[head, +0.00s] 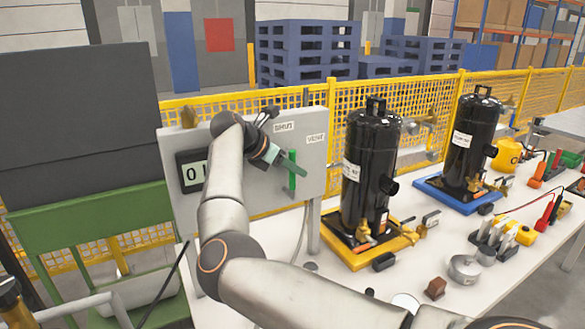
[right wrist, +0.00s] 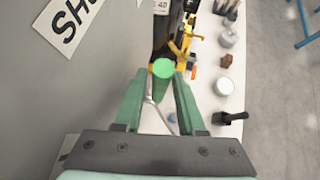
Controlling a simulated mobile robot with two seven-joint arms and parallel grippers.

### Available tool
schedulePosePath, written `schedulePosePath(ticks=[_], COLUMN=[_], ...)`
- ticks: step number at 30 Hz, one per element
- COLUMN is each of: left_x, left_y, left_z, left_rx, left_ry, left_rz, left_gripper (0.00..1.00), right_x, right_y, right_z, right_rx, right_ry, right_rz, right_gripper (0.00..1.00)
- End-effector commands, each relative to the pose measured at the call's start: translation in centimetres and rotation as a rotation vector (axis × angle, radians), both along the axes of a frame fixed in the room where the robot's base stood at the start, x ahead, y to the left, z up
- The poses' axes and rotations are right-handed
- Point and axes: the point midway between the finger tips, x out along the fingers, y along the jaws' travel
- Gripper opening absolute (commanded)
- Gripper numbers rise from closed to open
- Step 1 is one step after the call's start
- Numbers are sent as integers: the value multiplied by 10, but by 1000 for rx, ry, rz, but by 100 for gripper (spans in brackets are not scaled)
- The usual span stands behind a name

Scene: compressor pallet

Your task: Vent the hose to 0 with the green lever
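The green lever (head: 291,172) stands upright on the grey panel (head: 313,180), below the "SHUT" label (head: 284,127) and left of the "VENT" label (head: 316,139). My right gripper (head: 288,165) is at the lever, in front of the panel. In the right wrist view the lever's round green end (right wrist: 163,68) shows between my two green fingertips, which look open around it with a small gap; firm contact is not visible. The display (head: 192,172) on the panel shows a 0, and my arm hides its right part.
Two black compressors (head: 368,165) (head: 470,140) stand on yellow and blue trays to the right. Small parts and tools lie on the white table (head: 340,283). A yellow mesh fence (head: 430,105) runs behind. A green frame (head: 95,225) stands at left.

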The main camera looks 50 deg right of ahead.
Motion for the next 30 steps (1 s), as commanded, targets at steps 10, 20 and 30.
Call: schedulePosePath(ticks=[10,20,30], left_x=[0,0,1], left_y=[0,0,-6], left_z=[0,-10,-20], left_rx=[0,0,-6], left_ry=[0,1,9], left_rz=[0,0,-12], left_gripper=[35,35,35], right_x=[0,-6,-50], right_y=[0,7,49], right_z=[0,41,96], right_rx=[1,0,1], right_ry=[-1,-6,-5], right_rz=[-1,-1,0], right_gripper=[52,52,52])
